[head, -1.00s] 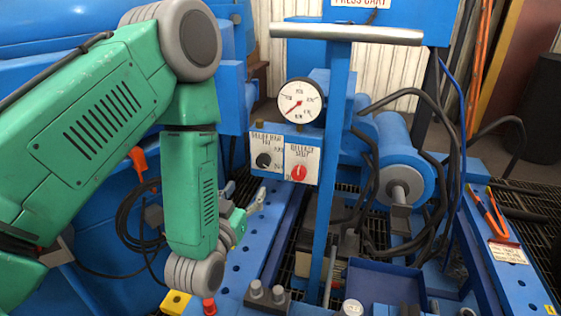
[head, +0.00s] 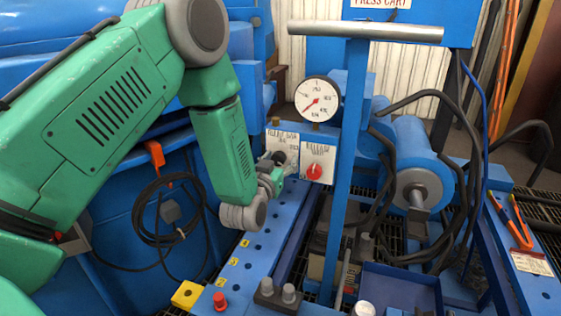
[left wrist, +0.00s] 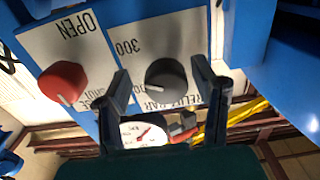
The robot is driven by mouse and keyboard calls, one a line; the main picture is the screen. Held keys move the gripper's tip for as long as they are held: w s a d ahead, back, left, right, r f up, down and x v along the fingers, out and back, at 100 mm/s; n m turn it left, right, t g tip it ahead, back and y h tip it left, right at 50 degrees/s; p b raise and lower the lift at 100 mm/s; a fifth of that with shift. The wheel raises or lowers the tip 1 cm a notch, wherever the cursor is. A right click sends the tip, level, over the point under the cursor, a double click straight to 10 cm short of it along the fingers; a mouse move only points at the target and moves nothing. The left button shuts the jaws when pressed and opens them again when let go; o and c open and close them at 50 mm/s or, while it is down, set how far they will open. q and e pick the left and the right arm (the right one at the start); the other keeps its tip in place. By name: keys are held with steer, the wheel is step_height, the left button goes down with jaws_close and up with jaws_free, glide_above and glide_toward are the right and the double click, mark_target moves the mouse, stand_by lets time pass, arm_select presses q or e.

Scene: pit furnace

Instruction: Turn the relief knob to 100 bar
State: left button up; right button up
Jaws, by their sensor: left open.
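The relief knob is a black round knob (head: 279,157) on a white label plate reading roughly "RELIEF BAR" (head: 281,138). In the left wrist view, upside down, the black knob (left wrist: 166,80) shows a pale pointer mark toward the picture's lower left, and "300" is readable on its plate (left wrist: 135,30). My left gripper (head: 270,172) is at the knob in the head view. In the left wrist view the left gripper (left wrist: 163,88) is open, one finger on each side of the knob. Whether the fingers touch it cannot be told. My right gripper is not in view.
A red release knob (head: 315,172) sits right of the relief knob, near a finger in the left wrist view (left wrist: 62,82). A pressure gauge (head: 318,99) stands above. A blue post with a grey T-bar (head: 365,31) rises close by on the right. Black hoses (head: 445,110) hang farther right.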

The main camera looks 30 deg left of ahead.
arm_select(q)
steer(key=shift+a+f, duration=0.1)
steer(key=shift+a, duration=0.2)
steer(key=c, duration=1.2)
steer(key=shift+a, duration=0.1)
